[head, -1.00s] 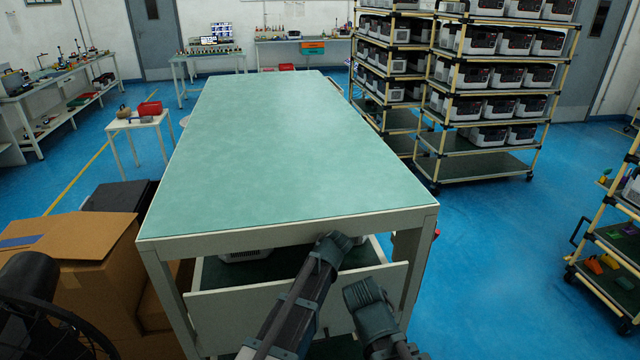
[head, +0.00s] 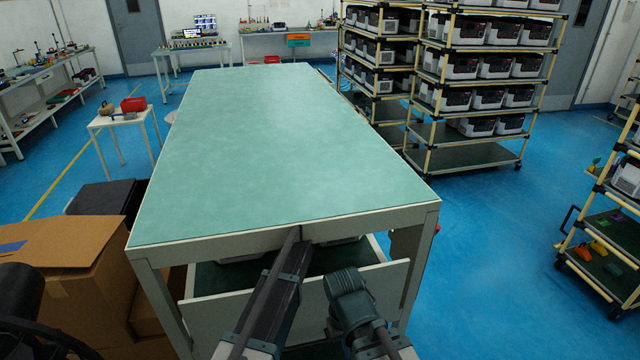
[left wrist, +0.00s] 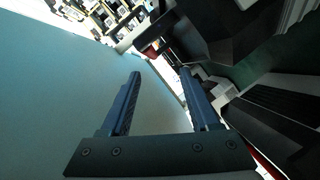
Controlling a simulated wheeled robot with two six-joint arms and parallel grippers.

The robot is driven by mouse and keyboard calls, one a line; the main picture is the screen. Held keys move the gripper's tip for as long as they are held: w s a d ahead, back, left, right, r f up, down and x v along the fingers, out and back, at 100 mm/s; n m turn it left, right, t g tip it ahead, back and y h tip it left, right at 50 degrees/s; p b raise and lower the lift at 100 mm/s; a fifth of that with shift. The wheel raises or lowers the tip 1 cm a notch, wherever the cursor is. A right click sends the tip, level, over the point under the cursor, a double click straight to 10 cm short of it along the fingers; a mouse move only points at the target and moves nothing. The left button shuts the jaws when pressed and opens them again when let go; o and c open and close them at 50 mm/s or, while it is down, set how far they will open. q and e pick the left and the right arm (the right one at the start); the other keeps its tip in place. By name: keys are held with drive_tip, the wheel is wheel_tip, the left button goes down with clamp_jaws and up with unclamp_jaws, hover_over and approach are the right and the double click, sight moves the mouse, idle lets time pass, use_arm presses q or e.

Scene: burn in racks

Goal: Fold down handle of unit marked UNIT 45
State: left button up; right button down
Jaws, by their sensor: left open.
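My left gripper (left wrist: 161,74) is open in the left wrist view, with its two dark fingers apart and nothing between them. Dark and grey box-like shapes (left wrist: 280,108) lie close on its right; I cannot tell whether they belong to a unit. In the head view the end of my right arm (head: 347,286) is in front of the table's lower panel, and its fingers cannot be made out. Light-coloured units (head: 343,240) show partly under the table top. No UNIT 45 mark is readable, and no handle can be made out.
The long green table (head: 270,150) has a bare top. Racks (head: 470,158) full of grey-white units stand at the back right. Cardboard boxes (head: 75,275) are at the left, and a cart (head: 600,262) is at the right. Blue floor (head: 490,260) is free between table and cart.

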use_arm(q)
drive_tip(key=x, duration=0.5)
drive_tip(key=r+x, duration=0.1)
drive_tip(key=x, duration=0.4)
drive_tip(key=r+b+x, duration=0.1)
drive_tip(key=x, duration=0.4)
drive_tip(key=shift+w+d, duration=0.1)
drive_tip(key=shift+w, duration=0.45)
drive_tip(key=shift+d, duration=0.1)
clamp_jaws()
